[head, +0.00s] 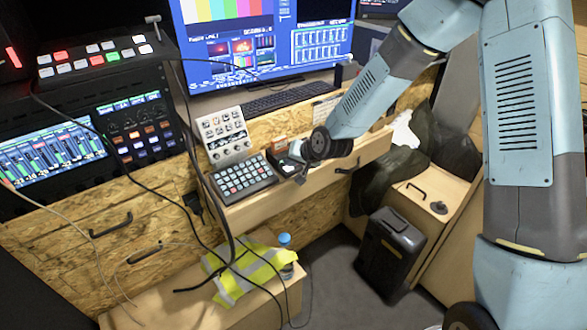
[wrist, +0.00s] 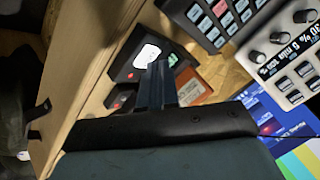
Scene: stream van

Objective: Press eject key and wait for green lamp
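My gripper (wrist: 160,68) shows in the wrist view with its two dark fingers side by side and nothing between them. The fingertips are over or close to a small black device (wrist: 128,68) on the desk; contact cannot be told. The device has a white rounded patch (wrist: 147,57), a small green patch (wrist: 173,60) beside the fingertips and a red spot (wrist: 117,105). I cannot read which is the eject key or the lamp. In the head view my gripper (head: 299,178) points down at the desk's front edge, by the dark device (head: 283,160), partly hidden by the arm.
A keypad (head: 243,177) and a white control panel (head: 225,136) stand left of the device. An orange-brown box (wrist: 193,88) lies close beside it. A keyboard (head: 290,94) and monitor (head: 262,40) are behind. Black cables hang at the left. A black case (head: 388,255) stands below.

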